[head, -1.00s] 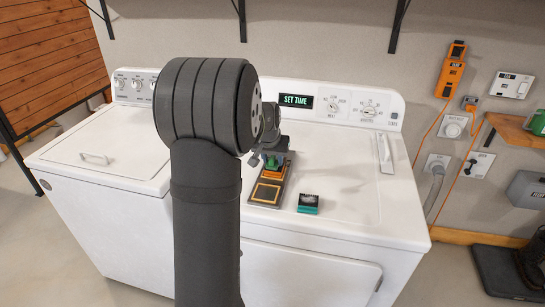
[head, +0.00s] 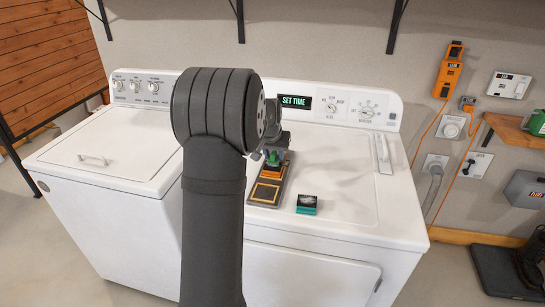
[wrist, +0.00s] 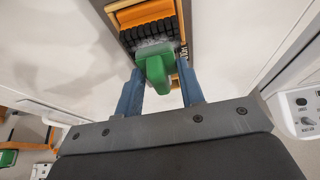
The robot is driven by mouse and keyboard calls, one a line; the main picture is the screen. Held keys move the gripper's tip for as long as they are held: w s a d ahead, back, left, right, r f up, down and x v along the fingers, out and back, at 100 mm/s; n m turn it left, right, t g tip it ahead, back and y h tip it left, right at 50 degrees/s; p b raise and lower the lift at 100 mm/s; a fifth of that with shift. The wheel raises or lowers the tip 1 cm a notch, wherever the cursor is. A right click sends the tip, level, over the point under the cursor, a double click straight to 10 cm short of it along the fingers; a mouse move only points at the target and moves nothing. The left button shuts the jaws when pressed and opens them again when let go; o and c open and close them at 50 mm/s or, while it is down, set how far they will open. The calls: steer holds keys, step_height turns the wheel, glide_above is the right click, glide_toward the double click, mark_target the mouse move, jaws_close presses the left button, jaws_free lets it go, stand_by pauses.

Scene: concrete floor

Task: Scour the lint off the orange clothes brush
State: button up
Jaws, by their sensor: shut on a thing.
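The orange clothes brush (wrist: 140,13) shows in the wrist view with rows of black bristles and an orange edge. Pale lint lies on the bristles around the green tool's lower end. My gripper (wrist: 157,78) is shut on a green scouring tool (wrist: 155,68), its blue fingers on either side. The tool is at the bristles; whether it presses on them I cannot tell. In the head view the brush (head: 286,168) lies on a dark tray on the right-hand machine, partly hidden by my gripper (head: 272,154).
The dark tray has an orange-framed square (head: 266,193) on its near part. A black and teal block (head: 307,204) stands to its right. The white machine top (head: 345,190) is clear farther right. A control panel (head: 335,104) rises behind.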

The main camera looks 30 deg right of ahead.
mark_target(272, 166)
steer(key=shift+s+a+r, duration=0.1)
steer(key=shift+s+a, duration=1.3)
steer(key=shift+w+d+f, duration=0.25)
steer(key=shift+w+d, duration=0.45)
steer(key=shift+w+d+f, duration=0.2)
steer(key=shift+w+d, duration=0.45)
steer(key=shift+d, duration=0.05)
steer(key=shift+r, duration=0.1)
steer(key=shift+s+a+r, duration=0.15)
steer(key=shift+s+a, duration=1.25)
steer(key=shift+a, duration=0.05)
steer(key=shift+r, duration=3.1)
